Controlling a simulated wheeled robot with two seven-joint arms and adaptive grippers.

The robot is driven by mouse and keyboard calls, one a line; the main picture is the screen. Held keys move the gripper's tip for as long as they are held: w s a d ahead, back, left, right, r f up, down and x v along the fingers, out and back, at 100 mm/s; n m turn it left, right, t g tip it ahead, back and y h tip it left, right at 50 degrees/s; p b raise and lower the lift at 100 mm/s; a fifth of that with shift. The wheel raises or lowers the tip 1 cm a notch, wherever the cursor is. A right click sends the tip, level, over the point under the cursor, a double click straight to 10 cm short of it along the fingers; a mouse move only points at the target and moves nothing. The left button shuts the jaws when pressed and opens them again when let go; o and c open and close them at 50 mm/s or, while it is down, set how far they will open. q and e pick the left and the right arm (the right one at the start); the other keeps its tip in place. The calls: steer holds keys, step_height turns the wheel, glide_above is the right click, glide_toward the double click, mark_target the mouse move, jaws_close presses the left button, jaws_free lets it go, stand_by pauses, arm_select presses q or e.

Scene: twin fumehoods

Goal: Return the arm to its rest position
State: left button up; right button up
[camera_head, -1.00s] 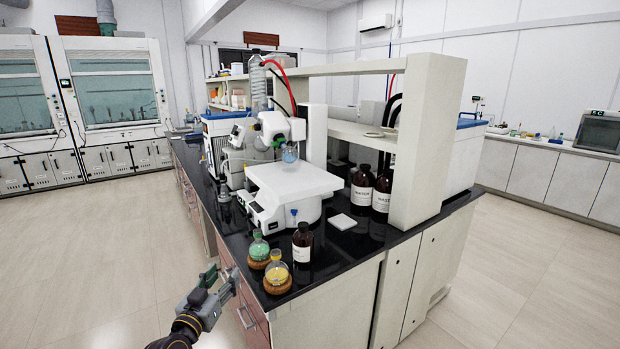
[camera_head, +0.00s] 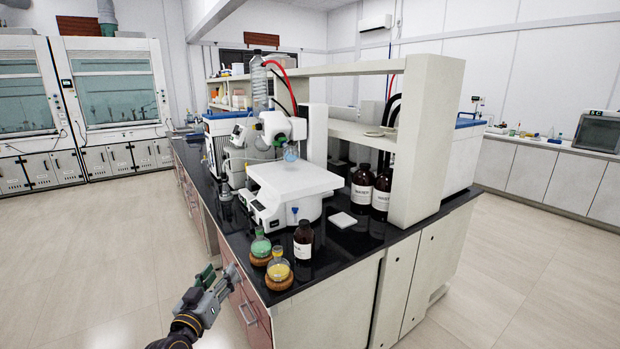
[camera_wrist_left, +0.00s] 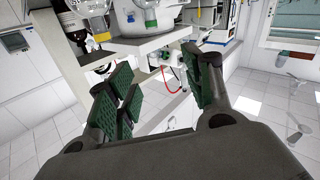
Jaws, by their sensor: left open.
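My left gripper (camera_head: 218,276) is at the lower left of the head view, beside the drawer front of the black-topped bench (camera_head: 345,243) and over the floor. Its jaws are open and nothing is between them. In the left wrist view the open jaws (camera_wrist_left: 165,95) show green pads, and the bench and flasks appear tilted beyond them. My right gripper is not in view.
Near the bench corner stand a green flask (camera_head: 261,246) and a yellow flask (camera_head: 278,268) on cork rings, with a brown bottle (camera_head: 303,242) beside them. A white instrument (camera_head: 290,180) stands behind. The floor (camera_head: 110,250) left of the bench is clear.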

arm_select(q)
step_height(320, 180, down, 27)
steer(key=n+g+y, duration=0.1)
steer(key=n+g, duration=0.1)
steer(key=g, duration=0.2)
steer(key=s+d+f+g, duration=0.15)
steer(key=s+f, duration=0.25)
steer(key=f, duration=0.4)
steer(key=s+f+m+g, duration=0.1)
steer(key=s+f+g, duration=0.15)
steer(key=f, duration=0.45)
steer(key=s+d+f+g, duration=0.1)
steer(key=s+f, duration=0.4)
steer(key=f, duration=0.3)
steer(key=s+f+m+g+y, duration=0.15)
steer(key=s+f+g, duration=0.25)
steer(key=s+f, duration=1.5)
steer(key=s+a+f+m+g, duration=0.1)
steer(key=s+a+f+g, duration=0.1)
steer(key=s, duration=0.9)
steer(key=s+a+f+m+g, duration=0.1)
steer(key=s+a, duration=0.3)
steer(key=s, duration=0.8)
steer(key=shift+s+a+f+g, duration=0.25)
steer(key=shift+f+g, duration=0.15)
steer(key=shift+f, duration=0.1)
